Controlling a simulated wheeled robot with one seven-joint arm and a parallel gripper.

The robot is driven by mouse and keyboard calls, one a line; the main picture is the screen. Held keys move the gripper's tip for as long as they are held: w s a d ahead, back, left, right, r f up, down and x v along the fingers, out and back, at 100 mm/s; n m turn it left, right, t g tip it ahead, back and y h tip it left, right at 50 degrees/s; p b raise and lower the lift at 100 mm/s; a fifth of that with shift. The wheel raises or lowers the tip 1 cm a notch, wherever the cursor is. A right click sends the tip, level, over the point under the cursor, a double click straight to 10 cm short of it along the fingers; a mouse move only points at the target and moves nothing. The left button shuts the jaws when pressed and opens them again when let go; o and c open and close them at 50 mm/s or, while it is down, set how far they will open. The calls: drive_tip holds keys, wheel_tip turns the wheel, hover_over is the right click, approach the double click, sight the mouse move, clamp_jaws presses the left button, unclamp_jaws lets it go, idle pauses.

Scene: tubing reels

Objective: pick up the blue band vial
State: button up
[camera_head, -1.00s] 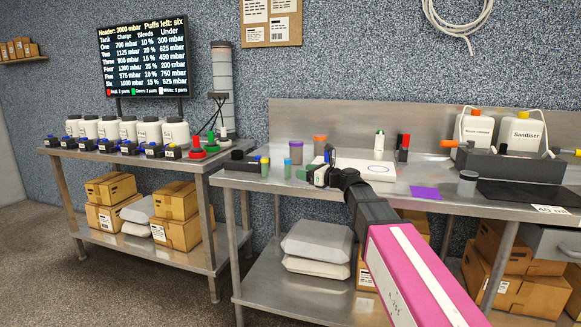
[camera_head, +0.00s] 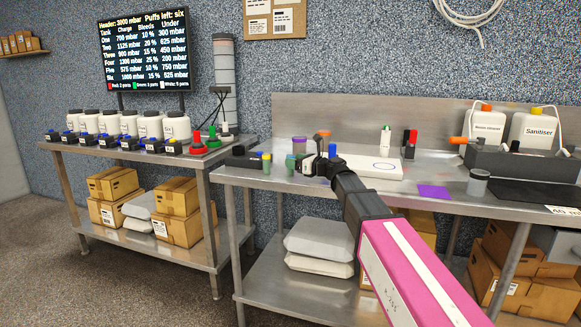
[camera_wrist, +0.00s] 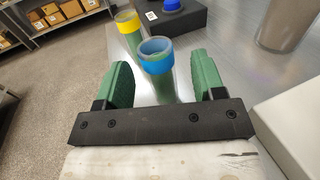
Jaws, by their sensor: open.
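The blue band vial (camera_wrist: 156,62) stands upright on the steel bench in the wrist view, a clear tube with a blue ring at its top. My gripper (camera_wrist: 163,80) is open, with one green finger on each side of the vial and visible gaps between. In the head view my gripper (camera_head: 292,166) is low over the bench's left part, and its fingers mostly hide the blue band vial there.
A black box with a blue knob (camera_wrist: 172,6) lies beyond the vials. A purple-topped container (camera_head: 298,146) and an orange-topped one (camera_head: 322,138) stand behind my gripper. A white pad (camera_head: 375,168) lies to the right.

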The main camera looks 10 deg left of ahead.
drive_tip(key=x, duration=0.4)
drive_tip(key=shift+a, duration=0.15)
drive_tip(key=shift+s, duration=0.1)
drive_tip(key=c, duration=1)
drive_tip(key=shift+r, duration=0.15)
